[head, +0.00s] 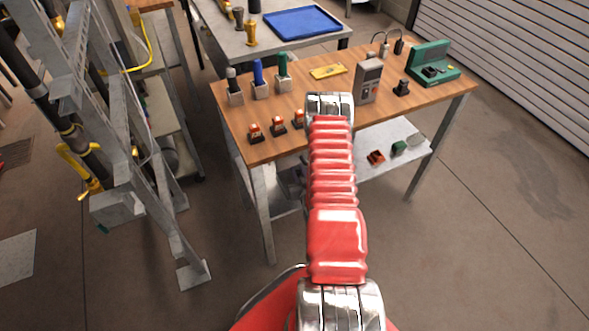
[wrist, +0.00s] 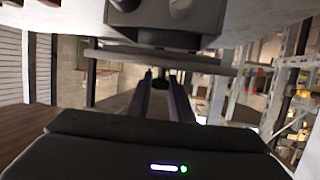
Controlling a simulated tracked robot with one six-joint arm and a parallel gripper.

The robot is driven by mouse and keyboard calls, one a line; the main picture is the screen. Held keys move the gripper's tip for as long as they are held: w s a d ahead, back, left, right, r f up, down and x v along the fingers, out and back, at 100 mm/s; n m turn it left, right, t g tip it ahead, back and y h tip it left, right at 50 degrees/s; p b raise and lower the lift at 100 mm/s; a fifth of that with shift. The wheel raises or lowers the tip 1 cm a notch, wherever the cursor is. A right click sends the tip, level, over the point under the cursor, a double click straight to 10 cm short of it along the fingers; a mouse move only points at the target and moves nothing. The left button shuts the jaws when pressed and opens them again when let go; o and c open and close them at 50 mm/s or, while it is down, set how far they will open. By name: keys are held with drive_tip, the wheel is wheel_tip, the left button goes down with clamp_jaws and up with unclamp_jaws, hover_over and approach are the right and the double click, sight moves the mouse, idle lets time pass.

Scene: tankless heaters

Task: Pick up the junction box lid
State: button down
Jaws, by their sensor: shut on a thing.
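In the wrist view my gripper (wrist: 160,76) has its two dark fingers close together, shut at the edge of a flat grey plate (wrist: 122,56). The plate is seen nearly edge-on and looks like the junction box lid. A dark grey box-like body (wrist: 165,22) with a round fitting shows just above the plate in the picture. I cannot tell whether they touch. In the head view my red arm reaches to the wooden workbench (head: 436,98) and hides the gripper and the plate.
The bench carries a grey meter (head: 368,80), a green case (head: 433,63), a yellow item (head: 328,71) and several tools in holders. Its lower shelf (head: 375,172) holds small parts. A metal ladder-like frame (head: 125,150) stands left. Floor at right is clear.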

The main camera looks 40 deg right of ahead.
drive_tip(key=s+a, duration=0.6)
drive_tip(key=s, duration=0.7)
drive_tip(key=shift+a, duration=0.4)
drive_tip(key=shift+r, duration=0.1)
